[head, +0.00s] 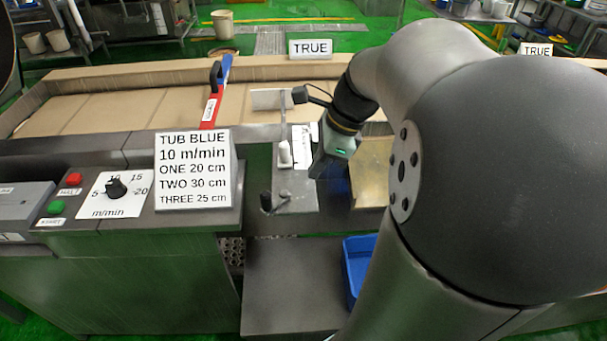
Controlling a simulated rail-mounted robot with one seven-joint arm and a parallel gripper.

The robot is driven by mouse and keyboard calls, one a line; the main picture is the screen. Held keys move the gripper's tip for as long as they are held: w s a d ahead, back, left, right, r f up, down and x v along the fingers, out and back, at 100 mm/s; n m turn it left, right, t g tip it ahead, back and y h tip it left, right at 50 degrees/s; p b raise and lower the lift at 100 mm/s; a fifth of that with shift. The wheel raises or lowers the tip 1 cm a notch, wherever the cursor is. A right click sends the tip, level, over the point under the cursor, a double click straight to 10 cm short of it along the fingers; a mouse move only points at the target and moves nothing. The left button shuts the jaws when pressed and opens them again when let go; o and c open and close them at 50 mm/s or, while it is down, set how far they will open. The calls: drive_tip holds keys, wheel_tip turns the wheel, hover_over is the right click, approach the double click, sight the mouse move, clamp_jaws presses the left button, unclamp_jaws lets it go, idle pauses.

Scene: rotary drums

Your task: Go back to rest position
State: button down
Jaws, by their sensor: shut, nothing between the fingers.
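My gripper (331,160) is at the end of my arm, right of the middle of the head view. It hangs just right of a light metal plate (298,197) with small upright levers on it. The gripper body shows a small green light, and its fingers are mostly hidden by the angle. It appears to hold nothing. My arm comes in from the right and covers much of that side.
A sign block (195,170) reading "TUB BLUE" stands left of the plate. A panel with a speed dial (116,187), a red button (74,179) and a green button (56,207) is at the left. A blue tub (357,262) sits below. A red-and-blue handle (215,95) stands behind the sign.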

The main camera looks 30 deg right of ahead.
drive_tip(key=shift+d+r, duration=0.1)
drive_tip(key=shift+r, duration=0.15)
idle(0.3)
drive_tip(key=s+a+f+n+h, duration=0.2)
drive_tip(key=s+a+f+n, duration=0.2)
drive_tip(key=a+n, duration=0.3)
drive_tip(key=s+a+f+n+g+h, duration=0.1)
drive_tip(key=s+a+f+n, duration=0.3)
drive_tip(key=n, duration=1.3)
drive_tip(key=s+a, duration=0.1)
drive_tip(key=a, duration=0.2)
drive_tip(key=shift+s+f+g+h, duration=0.25)
drive_tip(key=shift+s+g+h, duration=0.05)
drive_tip(key=shift+s+h, duration=0.1)
